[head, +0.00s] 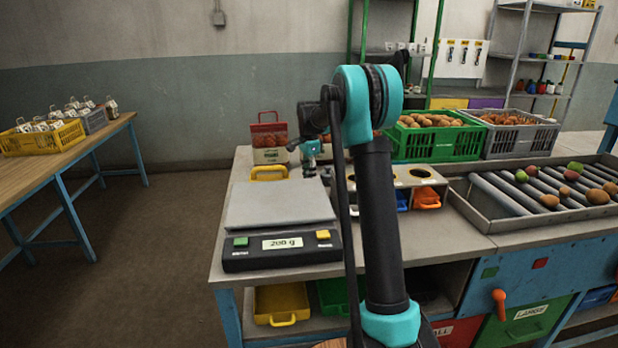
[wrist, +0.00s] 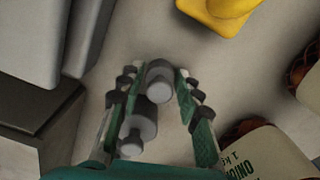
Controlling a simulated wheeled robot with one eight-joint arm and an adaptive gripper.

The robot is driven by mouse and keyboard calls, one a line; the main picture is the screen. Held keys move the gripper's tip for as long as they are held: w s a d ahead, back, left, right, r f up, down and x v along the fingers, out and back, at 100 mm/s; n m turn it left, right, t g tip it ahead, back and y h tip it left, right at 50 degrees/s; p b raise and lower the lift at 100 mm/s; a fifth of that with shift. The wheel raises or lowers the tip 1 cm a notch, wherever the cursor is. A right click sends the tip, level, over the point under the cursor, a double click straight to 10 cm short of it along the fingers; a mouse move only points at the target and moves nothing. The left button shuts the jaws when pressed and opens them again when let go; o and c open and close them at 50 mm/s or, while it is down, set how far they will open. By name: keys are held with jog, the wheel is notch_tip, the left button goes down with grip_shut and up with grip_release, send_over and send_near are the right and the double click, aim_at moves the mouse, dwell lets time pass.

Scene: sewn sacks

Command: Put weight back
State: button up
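My gripper (wrist: 159,72) is open, its green-padded fingers on either side of a small grey knobbed weight (wrist: 160,74). I cannot tell whether a finger touches it. A larger grey weight (wrist: 141,116) is beside it, nearer the palm in the wrist view. In the head view my gripper (head: 310,152) is low over the bench behind the scale, with grey metal (head: 308,167) just under it. The weights are hard to make out there. The scale (head: 280,205) has a bare grey plate, and its display seems to read 200 g.
A yellow tray (head: 269,172) and a red-topped onion sack (head: 268,137) are close to my gripper. A sack labelled ONION (wrist: 255,150) is at lower right in the wrist view. Crates of produce (head: 430,147) and a roller tray (head: 500,195) stand to the right.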

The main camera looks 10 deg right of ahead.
jog(key=shift+o, duration=1)
jog(key=shift+r, duration=0.15)
notch_tip(320, 180, up, 12)
jog(key=shift+s, duration=0.1)
